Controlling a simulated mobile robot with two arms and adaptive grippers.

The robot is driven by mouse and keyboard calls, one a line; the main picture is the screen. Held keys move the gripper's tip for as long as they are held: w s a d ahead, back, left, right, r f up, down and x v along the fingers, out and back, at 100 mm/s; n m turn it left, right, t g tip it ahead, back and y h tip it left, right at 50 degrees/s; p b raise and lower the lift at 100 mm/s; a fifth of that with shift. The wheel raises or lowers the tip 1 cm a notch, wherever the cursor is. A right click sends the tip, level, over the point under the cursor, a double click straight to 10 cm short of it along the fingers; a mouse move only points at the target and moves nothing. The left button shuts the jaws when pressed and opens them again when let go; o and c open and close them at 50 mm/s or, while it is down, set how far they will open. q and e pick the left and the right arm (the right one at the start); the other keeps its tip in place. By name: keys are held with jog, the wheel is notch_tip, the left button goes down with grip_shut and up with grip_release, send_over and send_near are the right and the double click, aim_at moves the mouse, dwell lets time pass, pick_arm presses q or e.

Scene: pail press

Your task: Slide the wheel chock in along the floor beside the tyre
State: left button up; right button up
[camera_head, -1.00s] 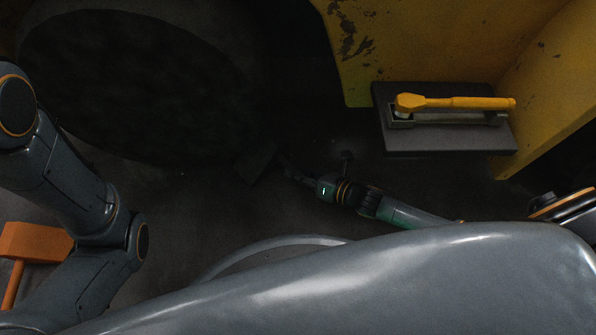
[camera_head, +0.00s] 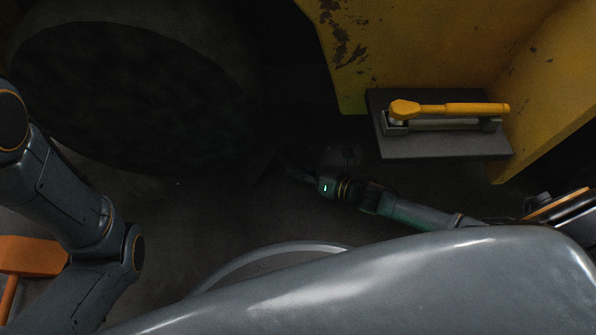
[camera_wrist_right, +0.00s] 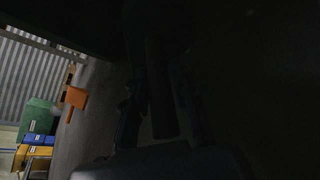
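The tyre (camera_head: 120,95) is a large dark round shape at the upper left of the head view. My right gripper (camera_head: 284,166) reaches in from the right, low over the dark floor near the tyre's lower right side. A dark wedge-like shape, likely the wheel chock (camera_head: 266,173), is barely visible at its fingertips. In the right wrist view a dark grey piece (camera_wrist_right: 163,90) shows between the two fingers of the gripper (camera_wrist_right: 160,100). It is too dark to tell whether they touch it. My left arm shows at the left; its gripper is out of view.
A yellow, chipped metal frame (camera_head: 400,45) stands at the upper right. A grey plate (camera_head: 440,148) beside it bears a yellow-handled lever (camera_head: 450,109). An orange mallet-like object (camera_head: 32,256) is at the lower left. The floor (camera_head: 190,225) below the tyre looks clear.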

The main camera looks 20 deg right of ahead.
jog(key=o, duration=0.3)
jog(key=shift+d, duration=0.1)
jog(key=shift+s, duration=0.1)
jog(key=v, duration=1.1)
jog(key=shift+s+d+r, duration=0.15)
jog(key=shift+s+d, duration=0.05)
jog(key=shift+s, duration=0.1)
